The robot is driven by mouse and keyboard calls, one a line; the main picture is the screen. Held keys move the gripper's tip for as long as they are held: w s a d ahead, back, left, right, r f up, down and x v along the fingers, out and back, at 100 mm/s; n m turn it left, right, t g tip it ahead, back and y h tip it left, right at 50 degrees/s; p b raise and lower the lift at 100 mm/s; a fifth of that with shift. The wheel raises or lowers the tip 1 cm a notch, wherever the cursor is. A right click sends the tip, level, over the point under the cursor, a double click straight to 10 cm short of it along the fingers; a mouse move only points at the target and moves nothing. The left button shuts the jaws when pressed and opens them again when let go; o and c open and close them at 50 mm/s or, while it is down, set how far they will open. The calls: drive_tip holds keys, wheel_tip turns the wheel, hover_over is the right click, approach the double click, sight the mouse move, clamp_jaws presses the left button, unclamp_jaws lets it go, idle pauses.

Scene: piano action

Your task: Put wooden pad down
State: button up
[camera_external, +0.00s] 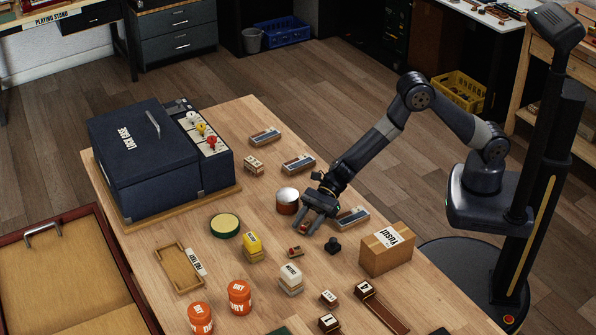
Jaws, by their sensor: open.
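My gripper (312,229) is open and points down low over the middle of the wooden table (340,290). A small reddish spot shows between its fingers, too small to make out. A small brown wooden block (296,252) lies on the table just in front of the gripper, apart from it. I cannot tell for certain whether this block is the wooden pad. The fingers hide part of the tabletop beneath them.
A tin (287,201) stands close left of my gripper, and a grey-topped block (351,218) lies close right. A cardboard box (387,250) and a small black knob (333,245) are to the right. A dark tool case (150,160), wooden tray (178,267) and orange jars (240,297) stand left.

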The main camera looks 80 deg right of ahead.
drive_tip(key=shift+s+d+p, duration=0.15)
drive_tip(key=shift+s+p, duration=0.05)
drive_tip(key=shift+p, duration=0.25)
drive_tip(key=b+v, duration=0.1)
drive_tip(key=v, duration=1.1)
drive_tip(key=shift+w+r+b, duration=0.2)
drive_tip(key=shift+b, duration=0.15)
drive_tip(key=shift+o, duration=0.2)
